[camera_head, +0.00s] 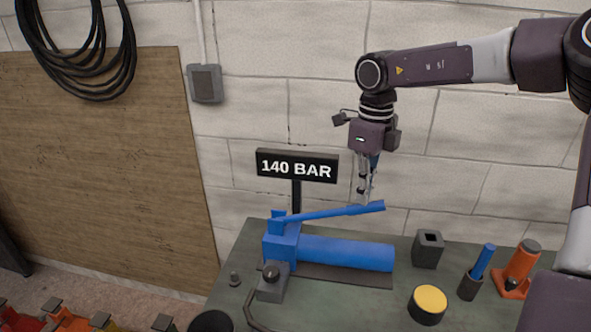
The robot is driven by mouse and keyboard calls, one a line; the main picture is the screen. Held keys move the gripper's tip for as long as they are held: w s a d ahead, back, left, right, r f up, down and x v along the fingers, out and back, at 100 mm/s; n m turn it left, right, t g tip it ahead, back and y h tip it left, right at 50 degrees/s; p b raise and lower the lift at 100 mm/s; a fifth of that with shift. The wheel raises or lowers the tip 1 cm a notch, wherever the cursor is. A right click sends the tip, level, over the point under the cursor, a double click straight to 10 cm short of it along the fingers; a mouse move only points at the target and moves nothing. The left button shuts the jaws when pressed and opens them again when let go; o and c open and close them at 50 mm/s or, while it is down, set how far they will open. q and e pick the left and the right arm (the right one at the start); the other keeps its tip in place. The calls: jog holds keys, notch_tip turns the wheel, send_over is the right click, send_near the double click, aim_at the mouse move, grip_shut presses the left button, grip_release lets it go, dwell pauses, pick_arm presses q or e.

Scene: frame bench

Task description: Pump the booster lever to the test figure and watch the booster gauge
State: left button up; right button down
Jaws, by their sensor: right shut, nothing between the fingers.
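The blue booster pump (345,252) lies on the dark bench top. Its blue lever (335,212) slopes up slightly to the right above the pump body. My right gripper (362,200) points down close by the lever's right part. It is shut with nothing between its fingers; I cannot tell whether the fingertips touch the lever. A black sign (297,167) reading 140 BAR stands on a post behind the pump. No gauge dial can be made out. My left gripper is not in view.
A grey square block (428,249), a yellow-topped black cylinder (428,304), a dark holder with a blue handle (482,262) and an orange item (518,268) stand right of the pump. A dark knob (271,272) sits at its front left. A block wall closes the back.

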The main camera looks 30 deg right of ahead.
jog(key=shift+r+p, duration=1.7)
jog(key=shift+r, duration=0.8)
